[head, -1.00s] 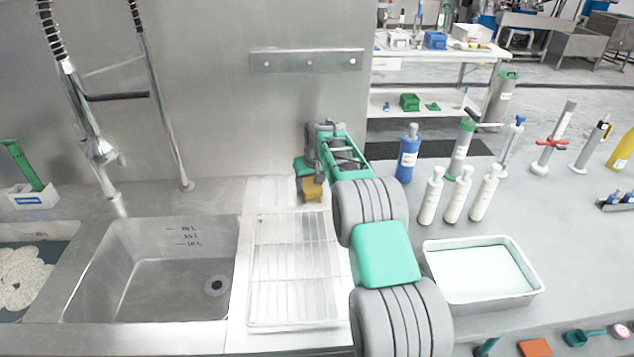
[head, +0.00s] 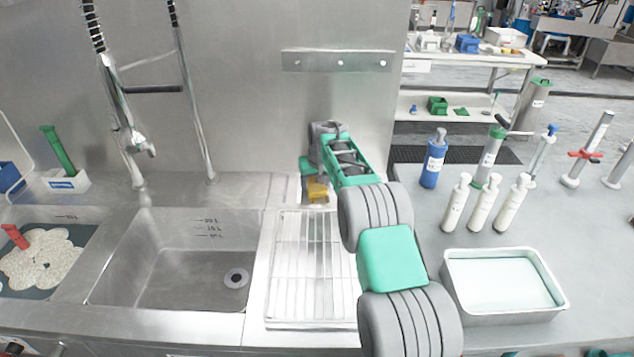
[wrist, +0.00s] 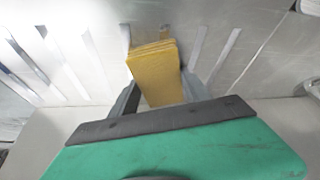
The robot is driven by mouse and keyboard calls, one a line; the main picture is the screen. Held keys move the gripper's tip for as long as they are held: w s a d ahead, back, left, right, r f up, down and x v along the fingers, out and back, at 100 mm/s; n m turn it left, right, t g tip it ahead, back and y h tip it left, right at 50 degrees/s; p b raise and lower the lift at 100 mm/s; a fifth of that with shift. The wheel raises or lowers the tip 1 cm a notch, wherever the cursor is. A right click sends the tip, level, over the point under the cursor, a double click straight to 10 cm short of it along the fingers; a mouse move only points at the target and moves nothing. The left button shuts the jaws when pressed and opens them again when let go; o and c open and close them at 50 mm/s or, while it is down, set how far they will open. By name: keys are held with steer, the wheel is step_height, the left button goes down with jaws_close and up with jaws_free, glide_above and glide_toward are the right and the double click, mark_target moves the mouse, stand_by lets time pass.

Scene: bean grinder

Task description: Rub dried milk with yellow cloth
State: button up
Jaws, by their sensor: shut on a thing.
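My gripper (head: 316,199) is shut on a folded yellow cloth (head: 318,190), low over the back of the steel counter by the wire rack. In the wrist view the yellow cloth (wrist: 155,72) sticks out from between the two dark fingers over a pale metal surface. I cannot tell whether the cloth touches that surface. No dried milk can be made out in either view.
A wire rack (head: 312,270) lies in front of my gripper, right of the steel sink (head: 170,265). White bottles (head: 457,203), a blue bottle (head: 433,160) and a white-filled tray (head: 447,283) stand to the right. The steel wall (head: 260,120) rises close behind.

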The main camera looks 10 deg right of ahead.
steer(key=shift+r+p, duration=1.7)
steer(key=shift+r, duration=1.25)
steer(key=shift+r+p, duration=1.05)
steer(key=shift+r, duration=0.45)
